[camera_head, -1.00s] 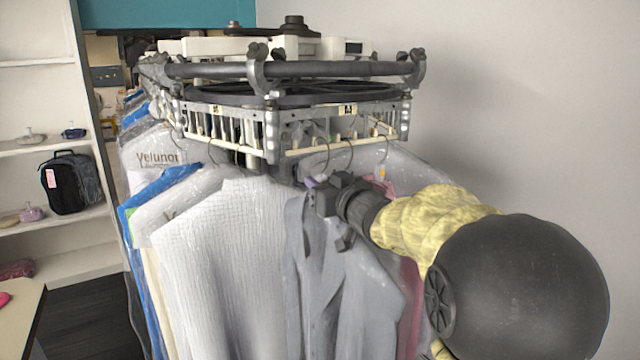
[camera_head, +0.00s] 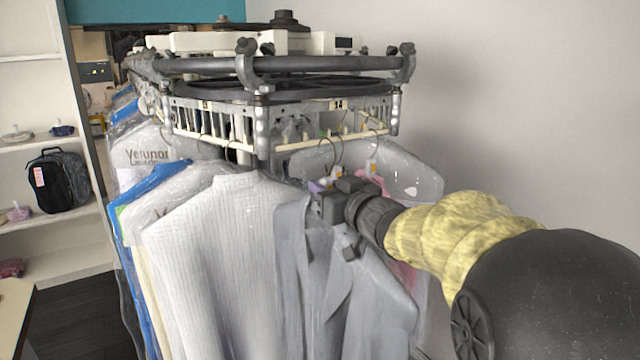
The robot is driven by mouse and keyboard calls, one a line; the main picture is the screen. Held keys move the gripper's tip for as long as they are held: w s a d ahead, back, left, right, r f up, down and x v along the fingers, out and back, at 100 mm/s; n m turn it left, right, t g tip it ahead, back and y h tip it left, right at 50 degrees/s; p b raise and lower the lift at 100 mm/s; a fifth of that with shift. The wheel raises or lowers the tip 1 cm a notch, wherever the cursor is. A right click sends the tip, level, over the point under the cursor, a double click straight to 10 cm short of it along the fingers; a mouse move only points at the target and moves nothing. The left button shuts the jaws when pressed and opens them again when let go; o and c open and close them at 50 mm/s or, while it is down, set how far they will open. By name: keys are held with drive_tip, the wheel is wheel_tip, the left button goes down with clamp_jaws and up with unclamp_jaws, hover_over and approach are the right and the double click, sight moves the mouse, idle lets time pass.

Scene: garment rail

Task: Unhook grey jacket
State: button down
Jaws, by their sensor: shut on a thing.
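The grey jacket (camera_head: 345,295) hangs at the front right of the garment rail, beside a white ribbed garment. My gripper (camera_head: 326,203) is at the jacket's top, by the collar and shoulder, and is shut on it. The fingertips and the exact grip are partly hidden by the gripper body. A hanger hook (camera_head: 336,152) rises just above the gripper near the slotted rail (camera_head: 330,138); I cannot tell whether it touches the rail.
The white ribbed garment (camera_head: 225,265) hangs close on the left. Plastic-covered clothes (camera_head: 405,175) and a pink garment hang behind the gripper. A dark bar (camera_head: 320,65) runs above the slotted rail. Shelves with a black backpack (camera_head: 58,180) stand far left. The right side by the wall is free.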

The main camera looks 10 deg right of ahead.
drive_tip(key=shift+r+p+v, duration=0.2)
drive_tip(key=shift+p+v, duration=1.05)
drive_tip(key=shift+v, duration=5.9)
drive_tip(key=p+v, duration=0.2)
drive_tip(key=v, duration=0.6)
drive_tip(key=shift+p, duration=0.35)
drive_tip(key=shift+s, duration=0.15)
